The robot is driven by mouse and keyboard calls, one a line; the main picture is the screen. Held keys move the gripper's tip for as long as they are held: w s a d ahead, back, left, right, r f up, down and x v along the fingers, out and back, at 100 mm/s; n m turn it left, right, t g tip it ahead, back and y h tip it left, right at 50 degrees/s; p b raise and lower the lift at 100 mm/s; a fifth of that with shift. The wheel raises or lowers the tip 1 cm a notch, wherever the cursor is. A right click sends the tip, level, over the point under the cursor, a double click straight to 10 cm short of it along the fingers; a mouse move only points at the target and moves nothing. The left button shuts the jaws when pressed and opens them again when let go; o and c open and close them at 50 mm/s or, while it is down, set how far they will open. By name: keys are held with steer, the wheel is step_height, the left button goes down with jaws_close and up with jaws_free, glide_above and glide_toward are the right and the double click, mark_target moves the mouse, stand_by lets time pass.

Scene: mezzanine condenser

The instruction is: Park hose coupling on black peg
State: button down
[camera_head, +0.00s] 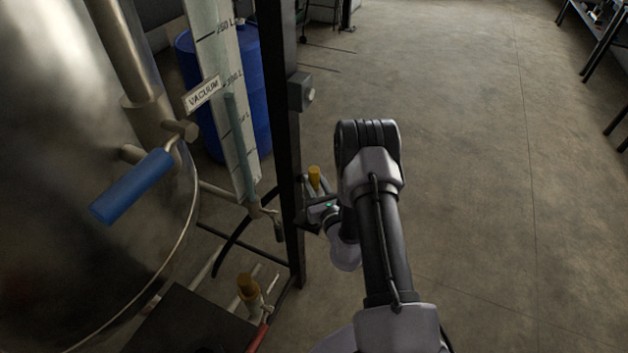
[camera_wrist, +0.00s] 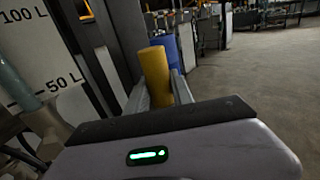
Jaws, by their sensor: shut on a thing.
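My gripper (camera_head: 315,189) is beside the black post, left of my arm. It is shut on a yellow cylindrical piece (camera_head: 314,174), which looks like the hose coupling. In the wrist view the yellow piece (camera_wrist: 154,62) stands up between the two grey fingers of the gripper (camera_wrist: 160,92). Its lower part is hidden behind the gripper body, and no hose is clearly seen on it. A grey block with a round stub (camera_head: 308,95) sits on the post above the gripper. I cannot tell whether it is the black peg.
The black post (camera_head: 280,120) stands close on the left. Behind it are a scaled level gauge (camera_head: 222,90) and a blue drum (camera_head: 258,125). A steel tank (camera_head: 60,170) with a blue handle (camera_head: 132,186) fills the left.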

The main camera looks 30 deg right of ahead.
steer(key=shift+f+b, duration=0.55)
steer(key=shift+f, duration=0.5)
steer(key=shift+f+b, duration=3)
steer(key=shift+f, duration=0.3)
stand_by(0.3)
steer(key=c, duration=1)
jaws_free()
steer(key=shift+c, duration=0.2)
